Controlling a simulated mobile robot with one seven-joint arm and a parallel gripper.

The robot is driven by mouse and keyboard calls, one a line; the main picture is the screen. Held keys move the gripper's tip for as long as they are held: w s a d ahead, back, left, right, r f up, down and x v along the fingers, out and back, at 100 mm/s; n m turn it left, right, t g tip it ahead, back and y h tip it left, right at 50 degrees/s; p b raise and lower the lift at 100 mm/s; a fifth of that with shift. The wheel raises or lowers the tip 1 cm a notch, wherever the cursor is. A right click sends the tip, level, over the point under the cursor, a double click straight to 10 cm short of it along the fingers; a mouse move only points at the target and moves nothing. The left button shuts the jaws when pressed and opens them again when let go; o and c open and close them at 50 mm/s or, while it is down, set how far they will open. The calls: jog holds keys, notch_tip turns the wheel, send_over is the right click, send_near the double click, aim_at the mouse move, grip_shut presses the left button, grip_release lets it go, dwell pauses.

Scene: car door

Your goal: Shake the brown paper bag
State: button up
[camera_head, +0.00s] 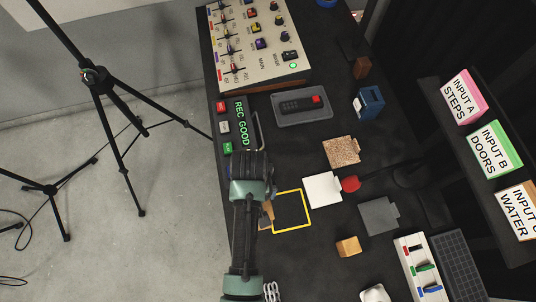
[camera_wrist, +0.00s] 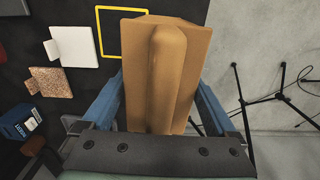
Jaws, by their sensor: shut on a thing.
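The brown paper bag (camera_wrist: 165,70) fills the middle of the wrist view, between the two blue fingers of my gripper (camera_wrist: 157,105). My gripper is shut on it. In the head view, a small part of the bag (camera_head: 267,214) shows beside my arm, near the yellow square outline. Most of the bag is hidden there by my arm. In the wrist view the bag has a rounded ridge down its middle.
A yellow square outline (camera_head: 291,211) marks the black table. A white panel (camera_head: 322,190), a speckled brown panel (camera_head: 341,152), a grey panel (camera_head: 379,216) and a small wooden block (camera_head: 348,246) lie to the right. A mixer board (camera_head: 258,45) is at the back. A tripod (camera_head: 97,78) stands left.

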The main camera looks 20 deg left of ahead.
jog(key=shift+s+a, duration=0.1)
jog(key=shift+a, duration=0.3)
jog(key=w+d+p, duration=0.2)
jog(key=d, duration=0.8)
jog(key=a, duration=0.3)
jog(key=s+a+p, duration=0.1)
jog(key=a, duration=0.2)
jog(key=s+a+p, duration=0.1)
jog(key=a, duration=0.3)
jog(key=w+d+p, duration=0.2)
jog(key=d, duration=0.8)
jog(key=a, duration=0.3)
jog(key=s+a, duration=0.1)
jog(key=a, duration=0.2)
jog(key=s+a, duration=0.1)
jog(key=a, duration=0.3)
jog(key=shift+f, duration=0.1)
